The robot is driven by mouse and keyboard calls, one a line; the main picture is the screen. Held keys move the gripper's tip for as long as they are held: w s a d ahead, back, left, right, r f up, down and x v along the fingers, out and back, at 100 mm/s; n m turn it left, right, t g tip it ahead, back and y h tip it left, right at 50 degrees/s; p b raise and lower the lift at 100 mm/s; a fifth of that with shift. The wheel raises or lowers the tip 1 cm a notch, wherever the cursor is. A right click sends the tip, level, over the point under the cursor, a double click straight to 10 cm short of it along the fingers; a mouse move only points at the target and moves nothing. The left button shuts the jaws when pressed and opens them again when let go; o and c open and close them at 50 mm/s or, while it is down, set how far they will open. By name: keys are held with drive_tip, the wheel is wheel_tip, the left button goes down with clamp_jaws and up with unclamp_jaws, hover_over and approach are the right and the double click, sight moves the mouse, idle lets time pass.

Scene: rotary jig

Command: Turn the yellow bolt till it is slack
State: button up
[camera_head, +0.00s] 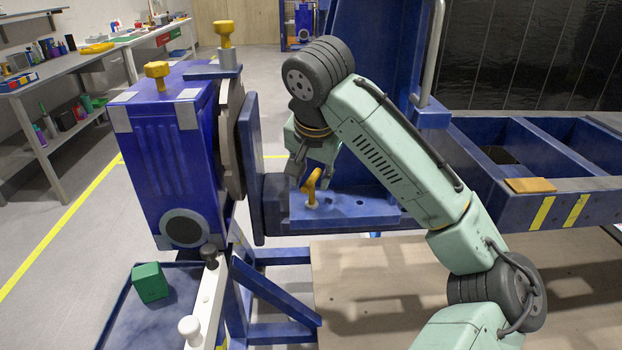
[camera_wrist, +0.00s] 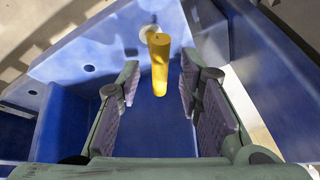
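A yellow bolt (camera_head: 312,186) with a bar-like head stands on the blue bracket plate (camera_head: 350,212) of the jig, with a pale collar at its foot. My gripper (camera_head: 310,172) is just above it, fingers pointing down. In the wrist view my gripper (camera_wrist: 160,85) is open, with a padded finger on each side. The yellow bolt (camera_wrist: 158,62) shows between and slightly beyond the fingertips, with a visible gap to both. I cannot tell how tight the bolt is. Two more yellow bolts, on the blue housing (camera_head: 157,75) and above the disc (camera_head: 224,35), stand apart from my gripper.
The blue housing (camera_head: 165,160) and grey disc (camera_head: 232,140) stand left of my gripper. A tall blue upright (camera_head: 375,60) rises behind it. A green cube (camera_head: 150,282) lies in a blue tray at the lower left. An orange block (camera_head: 530,185) rests on the frame at right.

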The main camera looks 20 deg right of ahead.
drive_tip(key=v, duration=0.9)
drive_tip(key=shift+s+r, duration=0.15)
drive_tip(key=shift+r, duration=0.2)
drive_tip(key=shift+a+f, duration=0.1)
